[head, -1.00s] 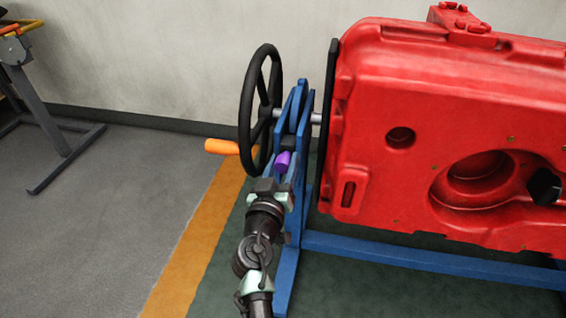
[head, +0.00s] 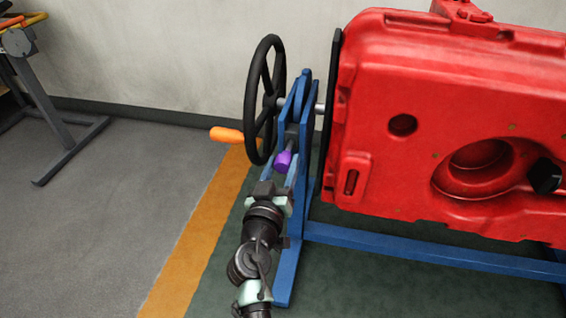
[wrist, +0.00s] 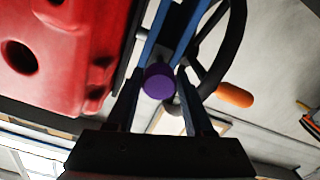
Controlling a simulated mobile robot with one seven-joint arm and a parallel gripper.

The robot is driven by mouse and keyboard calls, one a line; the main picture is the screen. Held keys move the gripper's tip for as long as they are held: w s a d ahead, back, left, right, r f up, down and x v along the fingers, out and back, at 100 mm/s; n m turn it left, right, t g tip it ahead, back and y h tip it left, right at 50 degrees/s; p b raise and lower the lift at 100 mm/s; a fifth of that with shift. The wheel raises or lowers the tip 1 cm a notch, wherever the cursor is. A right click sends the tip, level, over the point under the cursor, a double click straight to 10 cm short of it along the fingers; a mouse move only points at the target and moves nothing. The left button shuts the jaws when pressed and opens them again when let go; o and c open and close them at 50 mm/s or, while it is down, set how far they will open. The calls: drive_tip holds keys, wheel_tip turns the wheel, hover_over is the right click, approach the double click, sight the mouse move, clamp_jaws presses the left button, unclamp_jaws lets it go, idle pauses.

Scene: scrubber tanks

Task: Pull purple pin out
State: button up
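The purple pin (head: 284,161) has a round knob on a grey shaft, which runs into the blue stand (head: 305,150) just right of the black handwheel. A short length of shaft shows between knob and stand. My gripper (head: 279,174) is in front of the knob, pointing at it. In the wrist view the purple knob (wrist: 159,82) appears between the two fingers, with narrow gaps on both sides, so the fingers look open and not clamped on it. The shaft behind the knob is mostly hidden there.
The black handwheel (head: 264,100) with an orange handle (head: 227,135) is left of the stand. A large red tank (head: 400,180) fills the right side. A blue floor beam (head: 430,256) runs below it. The floor at left is open.

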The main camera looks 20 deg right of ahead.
drive_tip(key=o, duration=0.3)
drive_tip(key=shift+r, duration=0.1)
drive_tip(key=p+v, duration=0.1)
drive_tip(key=v, duration=1.2)
